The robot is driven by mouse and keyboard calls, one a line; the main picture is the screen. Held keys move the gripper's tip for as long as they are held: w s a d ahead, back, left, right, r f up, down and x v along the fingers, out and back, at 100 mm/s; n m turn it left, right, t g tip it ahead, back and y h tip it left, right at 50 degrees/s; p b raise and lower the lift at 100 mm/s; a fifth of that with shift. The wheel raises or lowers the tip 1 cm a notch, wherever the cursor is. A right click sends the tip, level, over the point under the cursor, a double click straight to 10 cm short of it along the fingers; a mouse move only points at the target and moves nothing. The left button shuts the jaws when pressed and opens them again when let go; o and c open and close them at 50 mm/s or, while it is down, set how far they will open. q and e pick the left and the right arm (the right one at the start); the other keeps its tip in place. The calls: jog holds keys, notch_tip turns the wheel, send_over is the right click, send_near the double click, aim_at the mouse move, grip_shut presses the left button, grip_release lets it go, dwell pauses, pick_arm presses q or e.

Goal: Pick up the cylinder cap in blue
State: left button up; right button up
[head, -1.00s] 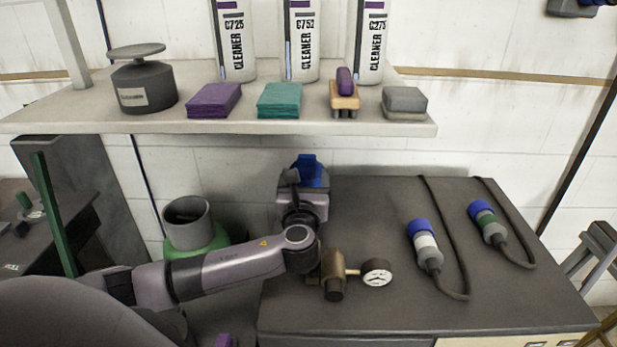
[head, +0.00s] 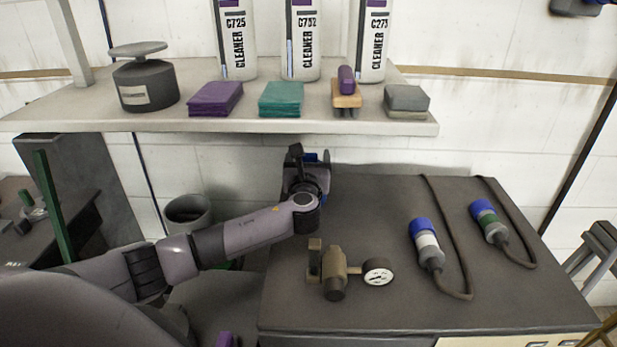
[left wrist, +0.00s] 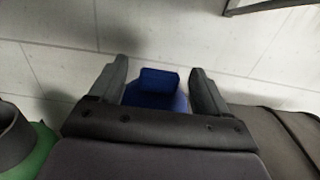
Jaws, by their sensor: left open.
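The blue cylinder cap (left wrist: 158,95) shows between the two fingers of my left gripper (left wrist: 158,74) in the left wrist view. Its upper part is a darker blue block and its lower part is cut off by the gripper body. In the head view only a sliver of blue (head: 326,156) shows, at the back left corner of the dark bench, mostly hidden by my left gripper (head: 308,165). The left gripper is open, with one finger on each side of the cap. Contact with the cap cannot be told. My right gripper is not in view.
A brass valve (head: 335,270) with a gauge (head: 378,271) and two blue-ended plugs (head: 427,240) (head: 486,218) with cables sit on the dark bench (head: 520,300). A shelf (head: 300,122) with bottles and sponges hangs above. A grey pot (head: 188,212) stands at left.

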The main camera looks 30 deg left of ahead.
pick_arm(q)
jog(key=c, duration=1.3)
jog(key=shift+o, duration=0.2)
jog(key=shift+r, duration=0.1)
jog(key=shift+r, duration=0.1)
